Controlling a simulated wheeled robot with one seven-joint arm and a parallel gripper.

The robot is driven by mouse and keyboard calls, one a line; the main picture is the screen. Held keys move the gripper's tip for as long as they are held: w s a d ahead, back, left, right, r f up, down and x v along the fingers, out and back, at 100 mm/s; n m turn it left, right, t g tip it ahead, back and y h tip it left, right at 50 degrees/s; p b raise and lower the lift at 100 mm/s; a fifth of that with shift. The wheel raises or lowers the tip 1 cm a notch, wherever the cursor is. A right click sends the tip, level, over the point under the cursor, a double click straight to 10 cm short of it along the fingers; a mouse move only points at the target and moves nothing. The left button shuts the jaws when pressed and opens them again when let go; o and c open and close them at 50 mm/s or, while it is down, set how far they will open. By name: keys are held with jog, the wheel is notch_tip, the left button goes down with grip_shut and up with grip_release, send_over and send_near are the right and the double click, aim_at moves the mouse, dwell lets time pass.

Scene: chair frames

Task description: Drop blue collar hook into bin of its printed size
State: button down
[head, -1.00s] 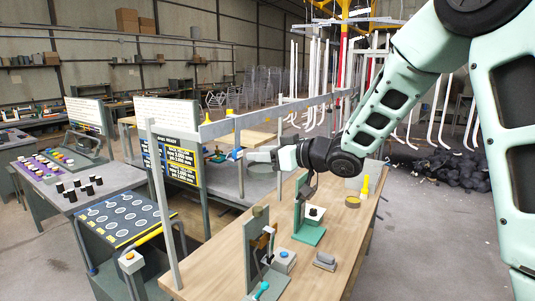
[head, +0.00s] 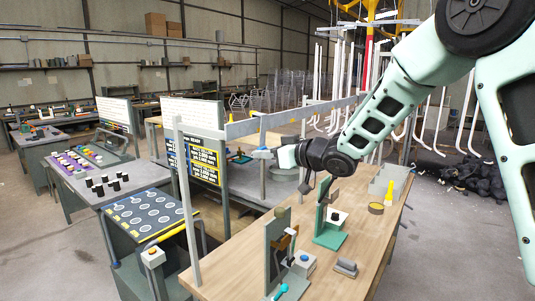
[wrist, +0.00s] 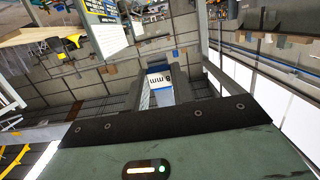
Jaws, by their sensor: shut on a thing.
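My gripper (head: 270,153) is at the end of the outstretched arm, just below the long grey rail. It is shut on the blue collar hook (head: 262,133), which shows small and upright at the rail; I cannot tell whether it still touches the rail. In the wrist view, a white tag with blue "mm" lettering (wrist: 158,80) and a blue edge shows between the gripper's fingers (wrist: 162,92). The number on it is too unclear to read. I cannot make out any bin with a printed size.
The grey rail (head: 290,116) crosses above a wooden workbench (head: 375,240) carrying a green press stand (head: 328,220), a grey stand (head: 277,250) and a yellow bottle (head: 388,193). A black sign with yellow lettering (head: 205,163) stands behind. A dark board with pale rings (head: 150,212) is at left.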

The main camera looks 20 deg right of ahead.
jog(key=shift+w+a+r+p, duration=0.1)
jog(key=shift+r+p, duration=0.65)
jog(key=shift+r, duration=0.2)
dwell(0.6)
jog(key=shift+f+v, duration=0.15)
jog(key=shift+v, duration=0.6)
jog(key=shift+f+v, duration=0.1)
jog(key=shift+v, duration=0.7)
jog(key=shift+p+v, duration=0.6)
jog(key=shift+v, duration=1.95)
